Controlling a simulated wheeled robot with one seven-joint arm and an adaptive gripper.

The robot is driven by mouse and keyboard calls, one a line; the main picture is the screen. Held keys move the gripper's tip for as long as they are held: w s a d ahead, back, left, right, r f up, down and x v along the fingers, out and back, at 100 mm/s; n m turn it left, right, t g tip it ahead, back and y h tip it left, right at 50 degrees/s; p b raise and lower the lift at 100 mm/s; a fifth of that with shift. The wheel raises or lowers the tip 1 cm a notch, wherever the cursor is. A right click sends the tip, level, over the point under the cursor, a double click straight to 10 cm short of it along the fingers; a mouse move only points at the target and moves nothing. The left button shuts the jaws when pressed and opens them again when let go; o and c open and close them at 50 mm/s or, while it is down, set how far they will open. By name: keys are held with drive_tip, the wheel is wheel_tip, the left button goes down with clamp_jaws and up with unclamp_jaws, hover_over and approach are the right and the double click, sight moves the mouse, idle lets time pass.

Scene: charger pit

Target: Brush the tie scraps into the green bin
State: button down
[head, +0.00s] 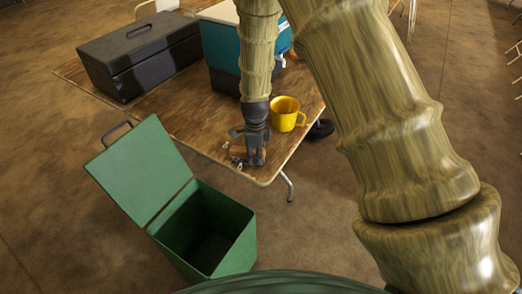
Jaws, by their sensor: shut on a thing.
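The green bin (245,246) stands on the floor in front of the table, its lid (139,170) swung open to the left. The inside that shows is dark, and I see no scraps in it. My gripper (252,157) points down at the table's near corner, shut on what seems to be the brush. Only a little reddish-brown shows beside the fingers; the rest is hidden. Small grey-dark bits, apparently the tie scraps (237,162), lie on the tabletop just left of the fingertips, close to the near edge. They are too small to count.
The wooden table (185,122) holds a yellow mug (284,114) just right of my gripper. A teal cooler (219,50) with a tap and a black toolbox (140,55) stand further back. A dark round thing (321,129) shows by the right edge. Bare tabletop lies left of my gripper.

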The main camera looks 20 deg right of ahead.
drive_tip(key=s+a+p, duration=0.3)
drive_tip(key=s+a, duration=0.2)
drive_tip(key=a, duration=0.4)
drive_tip(key=shift+w+d+r+p, duration=0.15)
drive_tip(key=shift+r+p, duration=0.85)
drive_tip(key=shift+r, duration=0.5)
drive_tip(key=shift+w+d+r+p, duration=0.1)
drive_tip(key=shift+d+r+p, duration=0.05)
drive_tip(key=shift+r+p, duration=1.1)
drive_tip(key=shift+r, duration=0.2)
